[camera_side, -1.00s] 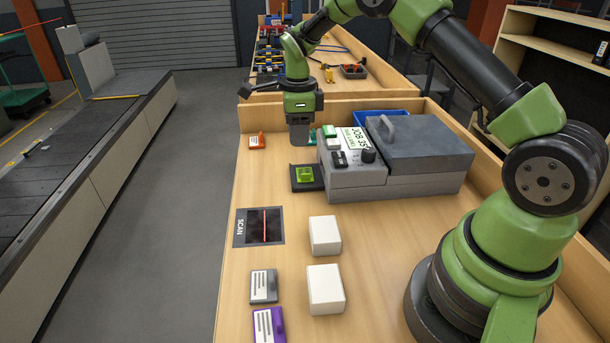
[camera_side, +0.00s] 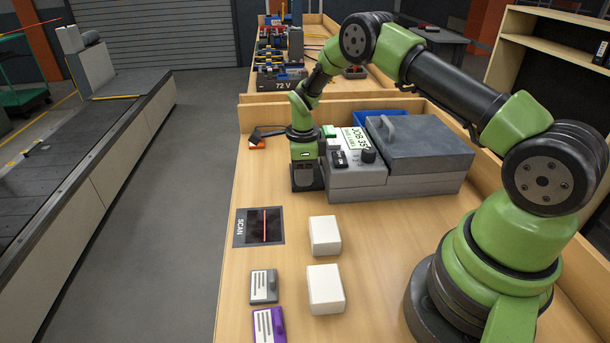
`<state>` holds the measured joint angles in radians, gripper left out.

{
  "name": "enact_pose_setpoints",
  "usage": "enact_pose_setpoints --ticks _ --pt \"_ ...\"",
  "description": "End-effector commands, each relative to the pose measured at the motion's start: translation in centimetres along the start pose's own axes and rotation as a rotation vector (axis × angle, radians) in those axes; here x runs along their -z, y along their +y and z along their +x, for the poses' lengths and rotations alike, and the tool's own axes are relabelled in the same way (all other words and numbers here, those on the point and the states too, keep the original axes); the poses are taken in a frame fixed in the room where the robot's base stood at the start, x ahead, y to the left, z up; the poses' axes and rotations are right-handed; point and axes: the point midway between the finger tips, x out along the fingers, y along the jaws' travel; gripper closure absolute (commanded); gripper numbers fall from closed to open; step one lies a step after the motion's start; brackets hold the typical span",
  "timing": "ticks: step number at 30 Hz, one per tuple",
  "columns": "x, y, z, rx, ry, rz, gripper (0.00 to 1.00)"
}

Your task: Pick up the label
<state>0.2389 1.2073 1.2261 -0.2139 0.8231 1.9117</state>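My gripper (camera_side: 306,176) is lowered in front of the left side of the grey printer (camera_side: 358,179). It points down, over the spot where a small black tray with a bright green label showed earlier. The green label is hidden behind my gripper now, and the tray is mostly or fully covered too. The fingertips cannot be made out, so I cannot tell whether they are open, shut or touching the label. The printer's screen reads "JOB 35" with smaller text below.
A black scan pad (camera_side: 259,227) with a red line lies nearer on the bench. Two white boxes (camera_side: 325,235) (camera_side: 325,289), a grey tag (camera_side: 263,287) and a purple tag (camera_side: 268,325) lie nearer still.

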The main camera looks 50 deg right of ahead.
Motion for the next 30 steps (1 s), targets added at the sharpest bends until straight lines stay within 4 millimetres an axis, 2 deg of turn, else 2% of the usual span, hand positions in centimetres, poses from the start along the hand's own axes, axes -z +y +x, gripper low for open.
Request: enact_pose_setpoints --ticks 2,6,7,17,20,23,30 --pt "0.0 0.0 0.0 0.000 0.000 0.000 0.65" --pt "0.0 0.0 0.0 0.000 0.000 0.000 0.97" --pt "0.0 0.0 0.0 0.000 0.000 0.000 1.00" --pt "0.0 0.0 -0.1 0.000 0.000 0.000 1.00" --pt "0.0 0.0 -0.6 0.001 0.000 -0.001 1.00" --pt "0.0 -0.1 -2.1 0.002 -0.001 0.000 1.00" --pt "0.0 -0.1 -7.2 0.004 -0.002 0.001 1.00"
